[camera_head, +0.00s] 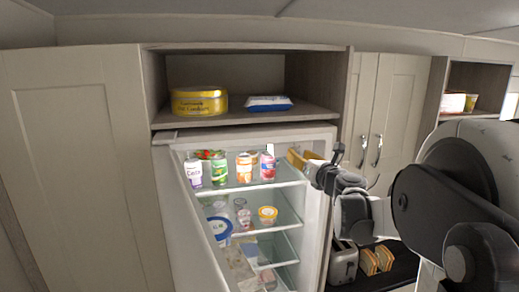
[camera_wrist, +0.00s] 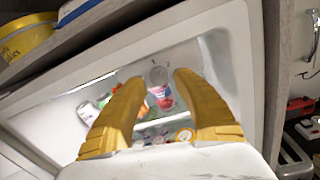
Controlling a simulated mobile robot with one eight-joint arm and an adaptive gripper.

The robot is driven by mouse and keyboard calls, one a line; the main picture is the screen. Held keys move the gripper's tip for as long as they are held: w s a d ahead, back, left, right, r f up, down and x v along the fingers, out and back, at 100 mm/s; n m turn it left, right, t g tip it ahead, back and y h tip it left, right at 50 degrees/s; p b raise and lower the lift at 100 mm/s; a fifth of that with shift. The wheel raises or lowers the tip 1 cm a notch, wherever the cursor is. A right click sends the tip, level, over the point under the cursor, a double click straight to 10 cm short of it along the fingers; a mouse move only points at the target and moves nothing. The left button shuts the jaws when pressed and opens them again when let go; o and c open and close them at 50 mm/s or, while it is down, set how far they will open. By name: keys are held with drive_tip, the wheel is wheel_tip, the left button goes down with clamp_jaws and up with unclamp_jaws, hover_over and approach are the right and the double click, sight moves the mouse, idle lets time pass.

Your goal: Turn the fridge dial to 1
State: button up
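The fridge (camera_head: 322,215) stands open under a shelf, with its door swung to the left. The fridge dial (camera_wrist: 158,75) is a pale round knob on the upper inner wall, seen in the wrist view between my fingertips; its setting is too small to read. My gripper (camera_head: 300,158) reaches into the top right of the fridge. In the wrist view my gripper (camera_wrist: 158,78) has its two yellow fingers apart, one on each side of the dial. I cannot tell whether they touch it. In the head view the dial is hidden.
Several cans (camera_head: 218,168) stand on the top fridge shelf near my gripper. Tubs (camera_head: 267,214) sit lower down. A yellow tin (camera_head: 199,101) and a blue packet (camera_head: 268,102) lie on the shelf above. A toaster (camera_head: 343,262) is at the lower right.

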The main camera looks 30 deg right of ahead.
drive_tip(key=shift+w+d, duration=0.2)
drive_tip(key=shift+w, duration=0.85)
clamp_jaws()
drive_tip(key=n+b, duration=0.3)
drive_tip(key=n, duration=0.5)
drive_tip(key=shift+n+g+b, duration=0.4)
drive_tip(key=shift+r, duration=0.1)
